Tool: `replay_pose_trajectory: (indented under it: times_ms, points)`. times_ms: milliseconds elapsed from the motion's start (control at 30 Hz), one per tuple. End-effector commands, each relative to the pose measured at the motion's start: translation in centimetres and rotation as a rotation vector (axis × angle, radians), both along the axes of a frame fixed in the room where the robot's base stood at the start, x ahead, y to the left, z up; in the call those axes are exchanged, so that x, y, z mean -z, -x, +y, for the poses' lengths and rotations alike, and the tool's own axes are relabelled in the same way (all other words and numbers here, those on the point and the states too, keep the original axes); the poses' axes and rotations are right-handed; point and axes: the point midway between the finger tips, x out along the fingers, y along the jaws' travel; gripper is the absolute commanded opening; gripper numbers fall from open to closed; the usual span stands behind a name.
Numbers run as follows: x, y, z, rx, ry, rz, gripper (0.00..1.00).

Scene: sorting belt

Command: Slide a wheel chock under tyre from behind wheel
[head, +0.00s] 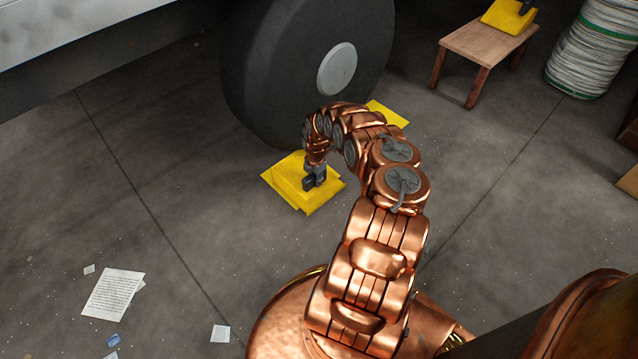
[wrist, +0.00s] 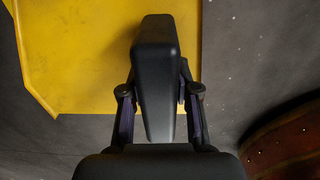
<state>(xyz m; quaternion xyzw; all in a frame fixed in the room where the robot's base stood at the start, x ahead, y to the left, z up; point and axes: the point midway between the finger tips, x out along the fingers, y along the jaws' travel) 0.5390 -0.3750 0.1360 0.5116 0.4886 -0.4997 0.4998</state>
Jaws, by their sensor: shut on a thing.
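A yellow wheel chock (head: 284,181) lies on the floor at the lower left of the big black tyre (head: 290,60), which has a grey hub. My gripper (head: 314,179) is at this chock, shut on its dark handle. In the wrist view the dark handle (wrist: 155,65) stands between the fingers, over the yellow chock (wrist: 75,50). The chock's edge is close to the tyre's base; whether they touch I cannot tell. A second yellow chock (head: 390,114) is at the tyre's right side, partly hidden by my arm.
A wooden stool (head: 486,42) with another yellow chock (head: 507,16) stands at the upper right, beside a stack of white and green coils (head: 592,50). The pale vehicle side (head: 75,32) overhangs at upper left.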

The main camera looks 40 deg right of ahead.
Motion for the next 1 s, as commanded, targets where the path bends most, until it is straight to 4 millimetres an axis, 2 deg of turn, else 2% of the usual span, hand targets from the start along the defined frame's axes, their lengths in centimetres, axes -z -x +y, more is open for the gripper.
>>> replay_pose_trajectory:
  times_ms: [1000]
  points:
    - [0.3, -7.8, -0.2, -0.002, 0.003, -0.007, 0.0]
